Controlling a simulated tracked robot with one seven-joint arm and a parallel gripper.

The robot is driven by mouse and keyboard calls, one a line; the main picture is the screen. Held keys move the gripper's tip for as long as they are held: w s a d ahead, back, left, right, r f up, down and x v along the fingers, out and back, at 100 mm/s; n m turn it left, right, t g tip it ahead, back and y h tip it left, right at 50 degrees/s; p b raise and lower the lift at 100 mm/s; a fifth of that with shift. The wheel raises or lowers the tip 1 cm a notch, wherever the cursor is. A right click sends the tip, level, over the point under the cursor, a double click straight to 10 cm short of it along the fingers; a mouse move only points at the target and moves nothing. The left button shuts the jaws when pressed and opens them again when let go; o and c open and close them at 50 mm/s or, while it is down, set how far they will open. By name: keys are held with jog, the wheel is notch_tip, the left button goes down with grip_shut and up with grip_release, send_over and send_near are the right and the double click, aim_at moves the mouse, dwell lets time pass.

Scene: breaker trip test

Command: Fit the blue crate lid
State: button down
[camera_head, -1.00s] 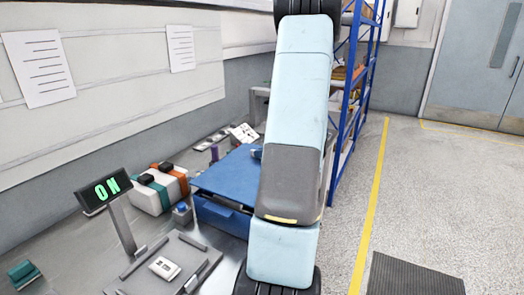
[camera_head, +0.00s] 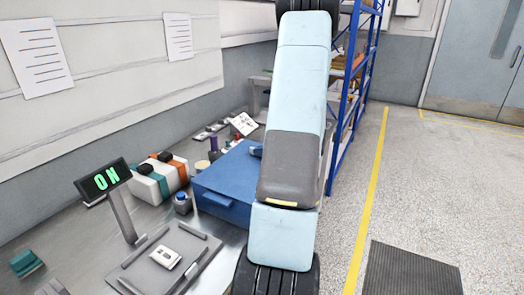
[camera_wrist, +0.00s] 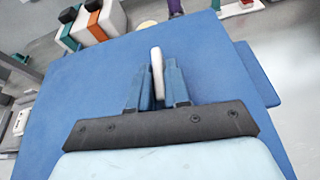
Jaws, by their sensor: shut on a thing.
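The blue crate lid (camera_wrist: 100,95) fills most of the wrist view, a flat blue panel with a pale upright handle (camera_wrist: 157,65). My gripper (camera_wrist: 158,85) is shut on that handle, a finger on each side. In the head view the lid (camera_head: 228,170) lies over the blue crate (camera_head: 222,207), with no clear gap at the near side. I cannot tell whether it is fully seated. My arm hides the right part of lid and crate. A blue piece (camera_wrist: 258,75) sticks out past the lid's right edge in the wrist view.
An ON display (camera_head: 103,181) stands on a post at the left. A blue rack (camera_head: 350,110) stands behind, right.

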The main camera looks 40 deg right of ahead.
jog(key=c, duration=1)
grip_release()
jog(key=v, duration=1.3)
jog(key=shift+s+d+r, duration=0.15)
jog(key=shift+s+d, duration=0.05)
jog(key=shift+s, duration=0.1)
jog(key=shift+a, duration=0.1)
